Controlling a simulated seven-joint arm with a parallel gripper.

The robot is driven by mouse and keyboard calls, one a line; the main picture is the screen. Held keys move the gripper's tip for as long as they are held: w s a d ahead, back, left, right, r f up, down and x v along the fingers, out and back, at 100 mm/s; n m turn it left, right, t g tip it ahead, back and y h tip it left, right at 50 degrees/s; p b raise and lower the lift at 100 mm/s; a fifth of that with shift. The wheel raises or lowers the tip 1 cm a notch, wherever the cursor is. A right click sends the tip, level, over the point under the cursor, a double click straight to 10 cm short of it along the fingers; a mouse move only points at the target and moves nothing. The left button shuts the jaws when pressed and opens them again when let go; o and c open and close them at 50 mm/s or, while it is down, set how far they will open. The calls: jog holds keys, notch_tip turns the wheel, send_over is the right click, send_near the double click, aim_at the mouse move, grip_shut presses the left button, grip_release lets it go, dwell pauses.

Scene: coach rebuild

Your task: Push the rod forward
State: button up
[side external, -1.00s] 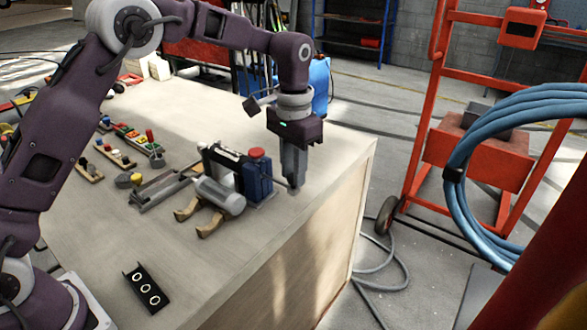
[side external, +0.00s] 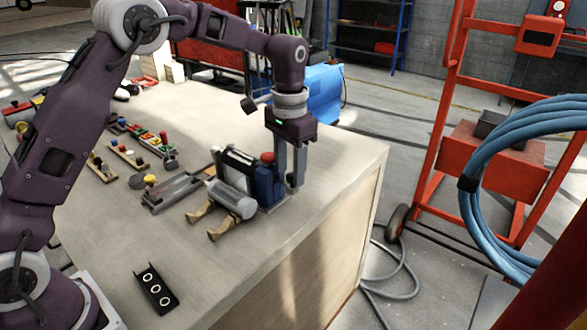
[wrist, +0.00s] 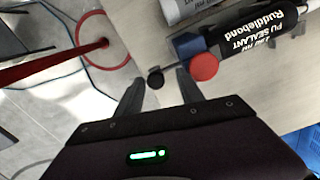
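A device with a black sealant tube (wrist: 262,42), a blue block (side external: 268,187) and a red knob (side external: 267,157) sits near the table's right edge. In the wrist view, the rod (wrist: 156,78) shows as a dark round end on a short thin shaft beside the blue block. The red knob (wrist: 204,66) is just right of it. My gripper (wrist: 158,84) is open, with one finger on each side of the rod's end. I cannot tell whether either finger touches it. In the side view, my gripper (side external: 289,180) points down at the device's right end, with its fingertips low over the table.
A grey cylinder with wooden handles (side external: 228,200) lies against the device's front. A grey metal frame (side external: 180,190) and several coloured parts lie to the left. A black bracket (side external: 156,289) is at the front. The table's edge is close on the right.

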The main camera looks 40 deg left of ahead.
jog(key=shift+d, duration=0.1)
notch_tip(320, 180, up, 7)
jog(key=shift+r, duration=0.1)
dwell(0.4)
jog(key=s+a+r+t, duration=0.1)
jog(key=s+r+t, duration=0.1)
jog(key=s+r, duration=0.6)
jog(key=s+f+n+t, duration=0.1)
jog(key=s+f, duration=0.1)
jog(key=s, duration=1)
jog(key=s+a+f+n+t, duration=0.1)
jog(key=s+f+t, duration=0.1)
jog(key=s, duration=1)
jog(key=shift+s+a+n+t, duration=0.2)
jog(key=shift+n+t, duration=0.1)
